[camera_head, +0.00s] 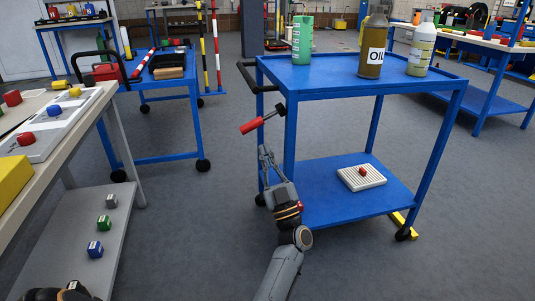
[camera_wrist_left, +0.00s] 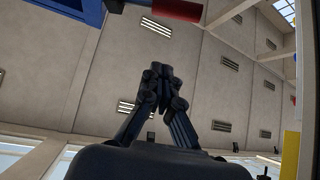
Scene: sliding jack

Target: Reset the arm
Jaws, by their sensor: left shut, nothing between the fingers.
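My left gripper (camera_head: 266,151) points up in front of the blue cart's near left side in the head view. Its fingertips meet in the left wrist view (camera_wrist_left: 160,70), shut with nothing between them. A red handle (camera_head: 250,126) on a dark bar is just above the fingertips, apart from them, by the cart's near left leg. The red handle also shows at the top of the left wrist view (camera_wrist_left: 178,10). Whether the bar is fixed to the cart I cannot tell.
The blue cart (camera_head: 330,76) carries a green container (camera_head: 302,40), a brown oil bottle (camera_head: 373,47) and a pale bottle (camera_head: 421,50). A white block (camera_head: 361,177) lies on its lower shelf. A workbench (camera_head: 85,123) stands at left. Grey floor between them is clear.

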